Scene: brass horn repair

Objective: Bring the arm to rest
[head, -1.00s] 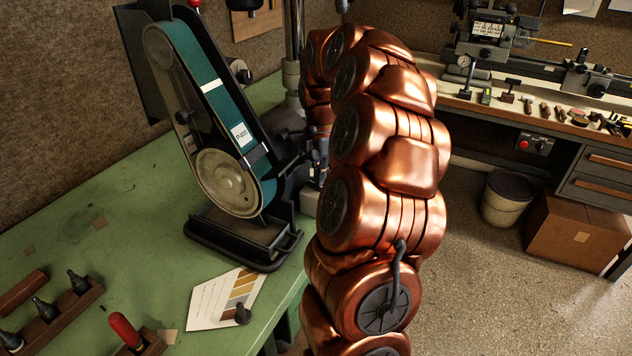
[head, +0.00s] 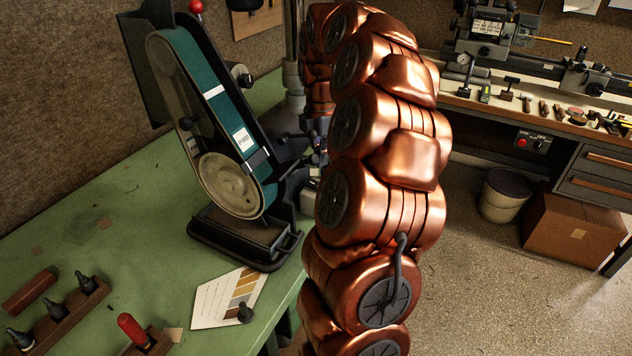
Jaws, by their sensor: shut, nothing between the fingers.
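My copper-coloured arm (head: 385,215) rises through the middle of the head view, curves over at the top and comes down behind itself. My gripper (head: 319,156) hangs at its far end, a small dark shape between the belt sander and my near arm links.
The belt sander (head: 243,215) stands on the green bench (head: 140,225), close left of my arm. A colour card (head: 212,305) and a wooden rack (head: 68,322) lie in front. A bucket (head: 506,198) and cardboard box (head: 575,232) stand right, beyond open floor.

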